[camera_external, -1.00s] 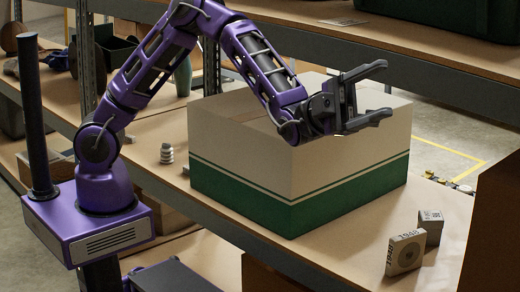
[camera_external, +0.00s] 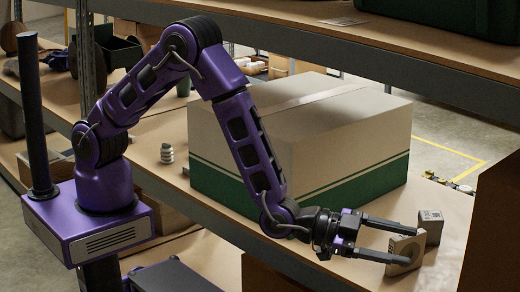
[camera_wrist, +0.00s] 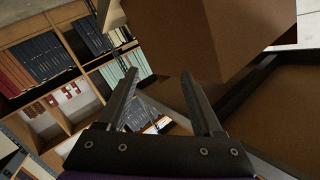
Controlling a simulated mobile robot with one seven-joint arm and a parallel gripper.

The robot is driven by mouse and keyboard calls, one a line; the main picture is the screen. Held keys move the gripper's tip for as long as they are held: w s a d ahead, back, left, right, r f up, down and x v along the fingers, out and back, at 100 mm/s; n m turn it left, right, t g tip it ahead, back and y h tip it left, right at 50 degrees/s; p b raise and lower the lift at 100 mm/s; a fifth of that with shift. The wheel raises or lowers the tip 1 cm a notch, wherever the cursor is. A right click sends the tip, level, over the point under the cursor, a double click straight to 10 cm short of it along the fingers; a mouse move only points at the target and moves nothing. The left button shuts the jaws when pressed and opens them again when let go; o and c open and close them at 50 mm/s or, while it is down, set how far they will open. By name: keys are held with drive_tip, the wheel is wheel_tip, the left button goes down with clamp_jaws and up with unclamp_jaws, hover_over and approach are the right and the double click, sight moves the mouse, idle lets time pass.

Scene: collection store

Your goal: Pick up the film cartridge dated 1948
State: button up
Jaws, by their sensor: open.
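The film cartridge (camera_external: 407,245) is a small pale box with a round mark on its face, standing upright near the front right of the shelf board. The date 1948 reads on its top edge in the earlier external frame; now it is too unclear to read. My gripper (camera_external: 398,240) is open and low over the board, its fingers level and pointing right. In the wrist view the open fingers (camera_wrist: 160,76) show, but I cannot make out the cartridge.
A second small grey box (camera_external: 432,224) stands just behind the cartridge. A large white and green carton (camera_external: 345,150) is behind my forearm. A brown upright panel (camera_external: 494,225) closes the right side. A small ribbed white object (camera_external: 167,153) stands left of the carton.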

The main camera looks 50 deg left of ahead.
drive_tip(key=w+a+f+n+t+y, duration=0.3)
drive_tip(key=w+a+f+n+y, duration=0.2)
drive_tip(key=w+a+n, duration=0.25)
drive_tip(key=n+y, duration=0.5)
drive_tip(key=n, duration=0.1)
approach(399, 238)
drive_tip(key=shift+t, duration=0.4)
drive_tip(key=b+x, duration=0.1)
drive_tip(key=x, duration=0.8)
drive_tip(key=shift+w+d+f, duration=0.1)
drive_tip(key=shift+w, duration=0.2)
drive_tip(key=shift+b+x, duration=0.35)
drive_tip(key=shift+x, duration=2.8)
drive_tip(key=shift+d+f, duration=0.1)
clamp_jaws()
